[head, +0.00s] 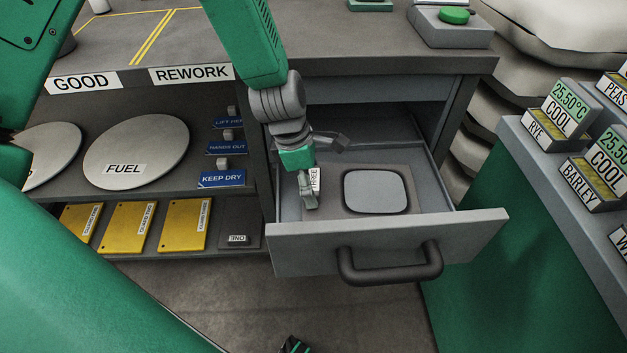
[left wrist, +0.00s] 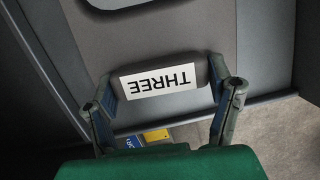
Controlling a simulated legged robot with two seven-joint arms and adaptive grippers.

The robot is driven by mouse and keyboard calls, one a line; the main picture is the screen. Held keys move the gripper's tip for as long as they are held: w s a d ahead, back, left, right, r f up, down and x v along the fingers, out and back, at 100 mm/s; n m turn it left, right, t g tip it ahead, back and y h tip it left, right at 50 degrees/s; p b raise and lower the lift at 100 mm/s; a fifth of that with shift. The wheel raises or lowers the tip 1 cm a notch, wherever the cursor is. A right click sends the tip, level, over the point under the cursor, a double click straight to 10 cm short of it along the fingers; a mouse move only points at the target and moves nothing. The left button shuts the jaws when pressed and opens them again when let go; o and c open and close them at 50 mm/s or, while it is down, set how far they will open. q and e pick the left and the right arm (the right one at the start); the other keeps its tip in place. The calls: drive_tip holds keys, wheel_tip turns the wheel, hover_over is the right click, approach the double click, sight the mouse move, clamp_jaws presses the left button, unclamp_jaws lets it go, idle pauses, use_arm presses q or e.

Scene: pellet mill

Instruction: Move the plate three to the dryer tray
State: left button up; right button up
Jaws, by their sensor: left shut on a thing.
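Plate three (head: 375,190) is a flat grey plate with a dark-outlined rounded square in its middle. It lies in or just above the open drawer (head: 395,245), and I cannot tell whether it touches the drawer floor. My left gripper (head: 309,188) is at the plate's left end, shut on its tab with the white THREE label. In the left wrist view, the fingers of my left gripper (left wrist: 162,80) stand on both sides of the THREE tab (left wrist: 160,82). I cannot tell which thing is the dryer tray; none is labelled so.
The drawer's dark handle (head: 390,265) juts out in front. Left of it, a shelf holds yellow plates (head: 128,227), a FUEL disc (head: 137,150) and blue signs (head: 222,178). A green button box (head: 453,25) stands on the counter. Labelled boxes (head: 590,180) line the right.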

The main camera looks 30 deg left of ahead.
use_arm(q)
drive_tip(key=shift+d, duration=0.1)
drive_tip(key=shift+d+p, duration=0.35)
drive_tip(key=shift+p, duration=0.1)
drive_tip(key=o, duration=1.8)
drive_tip(key=shift+c, duration=0.2)
drive_tip(key=shift+a+f, duration=0.1)
drive_tip(key=shift+p+v, duration=4.6)
